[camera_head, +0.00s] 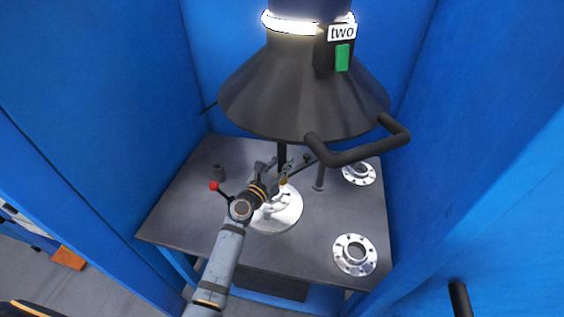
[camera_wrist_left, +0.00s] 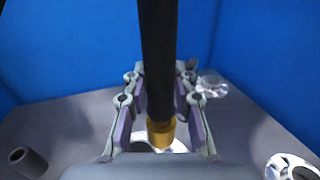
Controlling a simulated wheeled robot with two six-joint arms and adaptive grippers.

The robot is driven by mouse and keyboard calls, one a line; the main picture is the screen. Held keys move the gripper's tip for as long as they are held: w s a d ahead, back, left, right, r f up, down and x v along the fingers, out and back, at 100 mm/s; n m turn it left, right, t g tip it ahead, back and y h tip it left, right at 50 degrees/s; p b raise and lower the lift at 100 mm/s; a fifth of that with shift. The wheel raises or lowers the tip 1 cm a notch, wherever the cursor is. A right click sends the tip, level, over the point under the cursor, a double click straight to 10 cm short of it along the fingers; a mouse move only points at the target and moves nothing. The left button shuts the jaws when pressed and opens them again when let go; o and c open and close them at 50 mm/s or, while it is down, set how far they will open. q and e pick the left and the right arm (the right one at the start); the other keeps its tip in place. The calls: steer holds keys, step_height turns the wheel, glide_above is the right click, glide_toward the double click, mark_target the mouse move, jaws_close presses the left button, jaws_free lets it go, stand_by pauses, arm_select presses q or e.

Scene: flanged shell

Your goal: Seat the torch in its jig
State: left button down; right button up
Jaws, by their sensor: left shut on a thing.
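The torch, a black rod (camera_wrist_left: 158,50) with a brass end (camera_wrist_left: 160,133), runs down between the fingers in the left wrist view. In the head view its brass part shows as a small spot (camera_head: 283,181) beneath the hood. My left gripper (camera_head: 281,174) is shut on it above the round pale plate; its two fingers also show either side of the rod in the wrist view (camera_wrist_left: 161,95). I cannot clearly make out the torch's jig; a short dark upright cylinder (camera_head: 218,172) stands at the table's left, also in the wrist view (camera_wrist_left: 28,161). My right gripper is out of view.
A large dark hood (camera_head: 300,95) labelled "two" hangs over the grey table (camera_head: 322,225), its bar handle (camera_head: 357,152) jutting forward. Flanges lie at the right back (camera_head: 358,181) and right front (camera_head: 340,254). Blue walls close in on both sides.

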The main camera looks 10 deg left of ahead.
arm_select(q)
steer(key=shift+f+b, duration=0.7)
steer(key=shift+f, duration=0.1)
steer(key=c, duration=1)
jaws_free()
steer(key=shift+s, duration=0.1)
steer(key=v, duration=1.2)
